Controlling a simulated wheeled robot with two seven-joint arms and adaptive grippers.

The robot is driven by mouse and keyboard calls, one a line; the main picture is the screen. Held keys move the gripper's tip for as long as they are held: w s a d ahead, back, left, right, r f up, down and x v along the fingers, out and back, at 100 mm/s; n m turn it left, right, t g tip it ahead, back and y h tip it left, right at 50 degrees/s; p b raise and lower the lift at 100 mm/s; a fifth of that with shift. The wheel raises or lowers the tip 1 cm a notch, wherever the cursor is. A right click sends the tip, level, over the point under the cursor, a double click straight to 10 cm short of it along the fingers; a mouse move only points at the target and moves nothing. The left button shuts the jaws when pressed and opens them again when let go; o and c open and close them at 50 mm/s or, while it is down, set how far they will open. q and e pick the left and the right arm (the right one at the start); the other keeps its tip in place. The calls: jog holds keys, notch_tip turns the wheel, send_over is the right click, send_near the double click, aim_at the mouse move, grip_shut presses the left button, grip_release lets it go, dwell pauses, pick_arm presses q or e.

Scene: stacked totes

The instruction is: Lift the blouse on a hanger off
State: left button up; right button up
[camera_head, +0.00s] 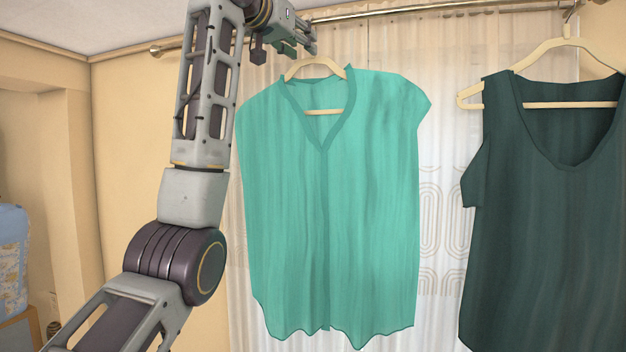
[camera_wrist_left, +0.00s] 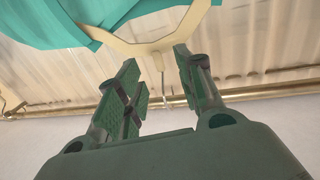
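A teal sleeveless blouse (camera_head: 335,210) hangs on a cream hanger (camera_head: 325,111) from a metal rail (camera_head: 400,9). My left gripper (camera_head: 303,42) is up at the rail, just above this hanger's neck. In the left wrist view, the left gripper (camera_wrist_left: 158,62) is open, its two fingers apart. The cream hanger (camera_wrist_left: 150,45) lies just beyond the fingertips, and its thin hook (camera_wrist_left: 162,88) shows in the gap between the fingers. The teal cloth (camera_wrist_left: 50,22) shows at the top left there. I cannot tell whether a finger touches the hanger. My right gripper is out of view.
A dark green top (camera_head: 545,215) hangs on another cream hanger (camera_head: 548,50) to the right, with a gap between the garments. A pale patterned curtain (camera_head: 445,200) hangs behind. A tan wall (camera_head: 130,130) is at left, with a blue patterned object (camera_head: 12,260) at the edge.

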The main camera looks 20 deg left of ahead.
aim_at(312, 59)
pick_arm(q)
jog(key=shift+w+d, duration=0.15)
jog(key=shift+w, duration=0.45)
jog(key=shift+w, duration=0.15)
jog(key=shift+w+d+f+p, duration=0.15)
jog(key=shift+w+p, duration=0.3)
jog(key=shift+w, duration=0.3)
jog(key=shift+w+d+f+p, duration=0.1)
jog(key=shift+w+d+p, duration=0.1)
jog(key=shift+w+p, duration=0.4)
jog(key=shift+w+d+f+p, duration=0.15)
jog(key=shift+w+p, duration=0.2)
jog(key=shift+w, duration=0.7)
